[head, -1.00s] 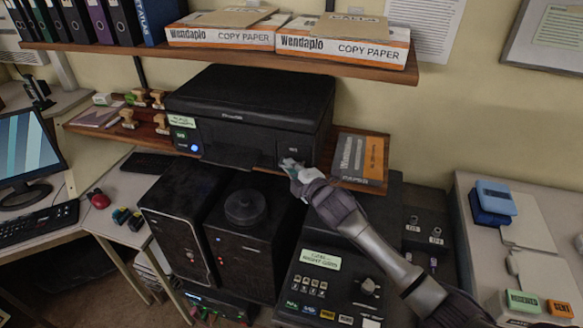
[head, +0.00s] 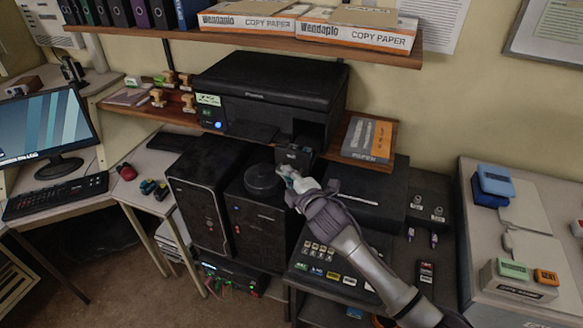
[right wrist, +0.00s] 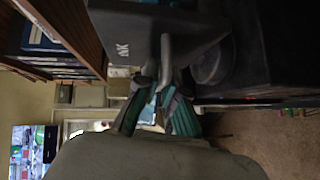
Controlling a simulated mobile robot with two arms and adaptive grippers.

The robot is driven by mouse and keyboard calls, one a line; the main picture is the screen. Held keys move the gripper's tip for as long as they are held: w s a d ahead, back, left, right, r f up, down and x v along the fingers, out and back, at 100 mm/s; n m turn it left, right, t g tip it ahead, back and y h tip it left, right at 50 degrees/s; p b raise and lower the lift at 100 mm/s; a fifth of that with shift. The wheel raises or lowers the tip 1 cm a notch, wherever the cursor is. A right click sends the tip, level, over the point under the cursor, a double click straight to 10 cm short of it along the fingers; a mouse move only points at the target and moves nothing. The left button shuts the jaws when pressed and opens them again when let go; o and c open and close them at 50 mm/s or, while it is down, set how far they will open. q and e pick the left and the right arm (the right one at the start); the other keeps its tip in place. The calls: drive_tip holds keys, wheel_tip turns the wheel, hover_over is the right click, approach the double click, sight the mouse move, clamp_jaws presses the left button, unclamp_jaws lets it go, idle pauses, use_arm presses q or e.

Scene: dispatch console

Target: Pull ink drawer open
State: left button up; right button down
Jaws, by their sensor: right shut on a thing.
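The black printer (head: 275,85) stands on the lower wooden shelf. Its small ink drawer (head: 294,156) sticks out of the right part of the printer's front, with a dark gap behind its face. In the right wrist view the drawer face (right wrist: 125,50) carries an INK label and a grey bar handle (right wrist: 165,62). My right gripper (head: 286,172) is at the drawer front, its fingers (right wrist: 156,108) shut on the handle. The fingers hide part of the handle. My left gripper is not in view.
Two black computer towers (head: 196,210) stand below the printer, with a round black knob-like object (head: 262,180) on one. A console with buttons (head: 320,255) is under my right arm. Paper boxes (head: 355,32) sit on the shelf above.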

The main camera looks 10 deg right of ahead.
drive_tip(key=shift+f, duration=0.1)
drive_tip(key=c, duration=1.5)
unclamp_jaws()
drive_tip(key=shift+c, duration=0.2)
drive_tip(key=shift+s, duration=0.2)
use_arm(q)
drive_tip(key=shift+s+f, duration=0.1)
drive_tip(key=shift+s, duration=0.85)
use_arm(e)
drive_tip(key=v, duration=1.1)
drive_tip(key=shift+s, duration=0.4)
